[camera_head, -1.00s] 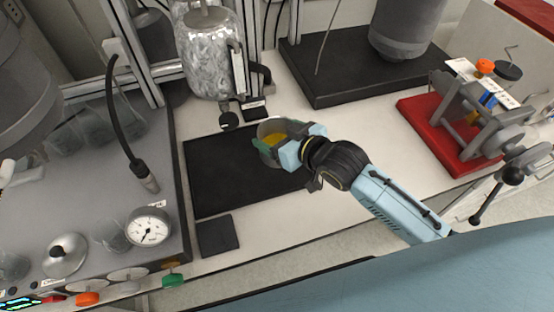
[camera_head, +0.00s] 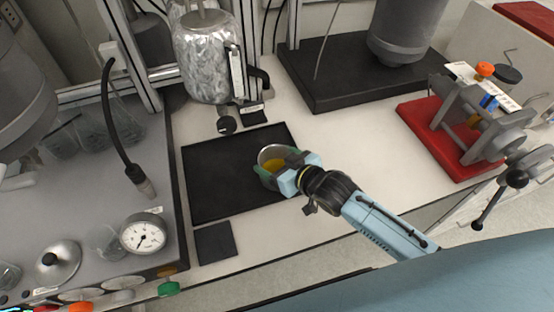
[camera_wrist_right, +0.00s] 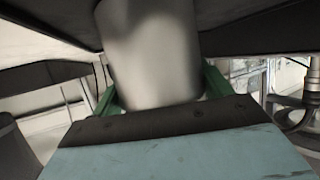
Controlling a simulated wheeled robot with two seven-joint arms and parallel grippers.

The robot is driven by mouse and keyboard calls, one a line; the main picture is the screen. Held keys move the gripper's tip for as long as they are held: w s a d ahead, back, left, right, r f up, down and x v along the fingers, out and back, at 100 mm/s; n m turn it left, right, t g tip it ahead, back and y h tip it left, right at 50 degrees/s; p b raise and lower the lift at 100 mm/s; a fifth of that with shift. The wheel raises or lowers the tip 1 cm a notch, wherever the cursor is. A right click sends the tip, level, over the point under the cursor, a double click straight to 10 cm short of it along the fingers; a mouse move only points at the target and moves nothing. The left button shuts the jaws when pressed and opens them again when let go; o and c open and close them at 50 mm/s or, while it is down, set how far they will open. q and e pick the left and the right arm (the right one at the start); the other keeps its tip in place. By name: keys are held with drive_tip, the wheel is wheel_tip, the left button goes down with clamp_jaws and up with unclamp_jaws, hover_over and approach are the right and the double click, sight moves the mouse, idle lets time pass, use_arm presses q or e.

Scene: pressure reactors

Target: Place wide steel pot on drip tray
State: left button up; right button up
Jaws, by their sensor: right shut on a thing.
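The wide steel pot (camera_head: 272,154) shows from above in the head view, with something yellow-orange inside. My right gripper (camera_head: 270,172) is shut on it, green fingers at its sides. In the right wrist view the pot's shiny wall (camera_wrist_right: 152,55) stands between the green fingertips (camera_wrist_right: 160,92). The black drip tray (camera_head: 215,180) lies flat on the white bench, and the pot is over its right part. I cannot tell whether the pot's base touches the tray. My left gripper is out of view.
A foil-wrapped vessel (camera_head: 205,55) hangs behind the tray. A small dark pad (camera_head: 215,243) lies in front of it. A grey console with a pressure gauge (camera_head: 143,233) borders the left. A red-based device (camera_head: 450,145) stands at right. White bench is free right of the tray.

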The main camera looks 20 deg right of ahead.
drive_tip(key=o, duration=1.3)
drive_tip(key=shift+r, duration=0.15)
drive_tip(key=p+v, duration=0.1)
drive_tip(key=v, duration=1.1)
